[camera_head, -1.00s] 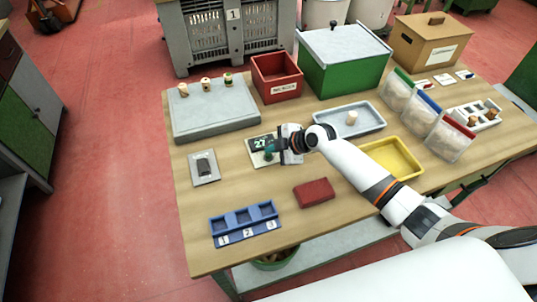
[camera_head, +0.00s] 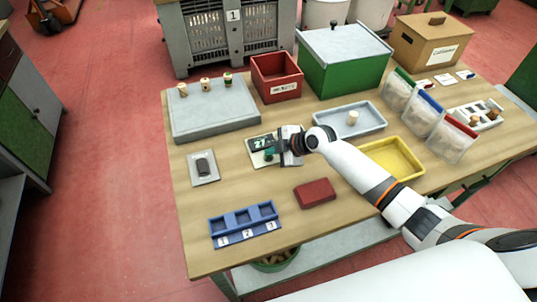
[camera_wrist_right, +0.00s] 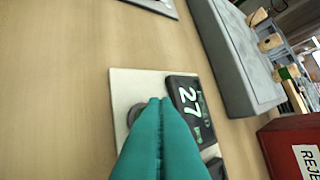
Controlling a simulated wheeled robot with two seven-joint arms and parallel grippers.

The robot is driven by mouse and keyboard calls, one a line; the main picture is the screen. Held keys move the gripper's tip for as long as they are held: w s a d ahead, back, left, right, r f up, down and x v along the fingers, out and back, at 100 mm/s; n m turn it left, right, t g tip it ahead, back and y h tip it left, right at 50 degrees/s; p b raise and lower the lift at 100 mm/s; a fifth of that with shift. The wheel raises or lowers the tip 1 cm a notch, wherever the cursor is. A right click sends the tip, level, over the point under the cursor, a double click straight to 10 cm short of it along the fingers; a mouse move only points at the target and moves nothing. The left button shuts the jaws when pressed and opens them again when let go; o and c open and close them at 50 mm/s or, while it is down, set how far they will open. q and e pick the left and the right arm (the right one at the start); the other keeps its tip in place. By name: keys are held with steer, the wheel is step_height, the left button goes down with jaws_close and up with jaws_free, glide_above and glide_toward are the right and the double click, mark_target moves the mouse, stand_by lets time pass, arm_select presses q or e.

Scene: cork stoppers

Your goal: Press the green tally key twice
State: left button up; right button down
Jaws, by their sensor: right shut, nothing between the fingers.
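The tally counter is a pale plate (camera_head: 256,160) with a dark display (camera_head: 262,143) reading 27. It also shows in the right wrist view, where the display (camera_wrist_right: 187,98) reads 27. My right gripper (camera_head: 268,156) is over the plate with its teal fingers pressed together and empty. In the wrist view the shut fingertips (camera_wrist_right: 160,101) are over the plate beside the display. A dark round part (camera_wrist_right: 133,114) shows partly beside the fingers. I cannot make out the green key; the fingers cover part of the plate. Contact cannot be told. My left gripper is out of view.
A grey platform (camera_head: 215,115) with several stoppers and a red bin (camera_head: 277,90) stand behind the counter. A small plate with a dark block (camera_head: 204,166) lies left. A red block (camera_head: 314,193) and blue numbered holder (camera_head: 245,239) lie in front. A blue-grey tray (camera_head: 372,129) lies right.

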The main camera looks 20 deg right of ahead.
steer(key=shift+f, duration=0.25)
steer(key=shift+r, duration=0.1)
stand_by(0.4)
steer(key=shift+r+p, duration=0.35)
steer(key=shift+r, duration=0.45)
step_height(320, 180, up, 5)
steer(key=p, duration=0.3)
stand_by(2.4)
